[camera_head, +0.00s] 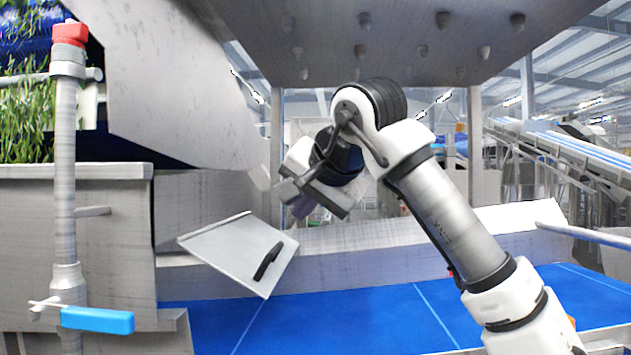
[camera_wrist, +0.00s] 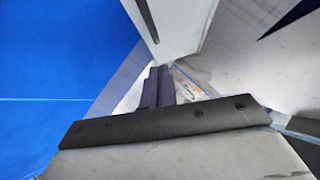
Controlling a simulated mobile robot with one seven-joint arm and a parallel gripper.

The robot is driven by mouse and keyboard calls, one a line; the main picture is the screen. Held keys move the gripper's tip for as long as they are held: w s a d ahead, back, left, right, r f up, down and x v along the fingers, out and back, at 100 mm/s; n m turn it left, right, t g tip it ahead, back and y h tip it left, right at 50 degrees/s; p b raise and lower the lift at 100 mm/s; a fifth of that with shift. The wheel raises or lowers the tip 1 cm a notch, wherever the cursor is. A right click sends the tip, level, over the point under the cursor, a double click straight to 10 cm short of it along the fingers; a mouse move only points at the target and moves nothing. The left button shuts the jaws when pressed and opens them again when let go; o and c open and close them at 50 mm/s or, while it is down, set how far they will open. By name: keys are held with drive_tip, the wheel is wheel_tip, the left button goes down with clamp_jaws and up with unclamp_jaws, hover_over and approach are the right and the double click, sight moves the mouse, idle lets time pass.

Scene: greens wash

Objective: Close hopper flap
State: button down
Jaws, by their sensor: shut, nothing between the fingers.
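The hopper flap (camera_head: 232,247) is a light grey metal panel. It sits tilted at the left of centre in the head view, apart from the big hopper wall above it. Its black bar handle (camera_head: 268,261) is near the right edge. My gripper (camera_head: 303,206) is just above and right of the flap, with its dark fingers together and nothing held. In the wrist view the shut fingers (camera_wrist: 157,88) point toward a pale panel (camera_wrist: 185,22), which seems to be the flap, with a dark handle at its left. I cannot tell whether they touch it.
A blue belt (camera_head: 330,322) runs below, with a low grey side wall (camera_head: 390,237) behind it. A post (camera_head: 65,180) with a red cap and a blue handle (camera_head: 97,320) stands at the left. Leafy greens (camera_head: 25,120) lie at the upper left. A metal hood (camera_head: 400,35) hangs overhead.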

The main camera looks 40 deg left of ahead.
sight(278, 244)
drive_tip(key=shift+s+a+f+p, duration=0.25)
drive_tip(key=shift+a+f, duration=0.55)
drive_tip(key=shift+f, duration=0.2)
drive_tip(key=shift+s+a+f+p, duration=0.1)
drive_tip(key=shift+a+f+p, duration=0.15)
drive_tip(key=shift+a+f, duration=0.65)
drive_tip(key=shift+d+f, duration=0.15)
drive_tip(key=shift+f, duration=0.05)
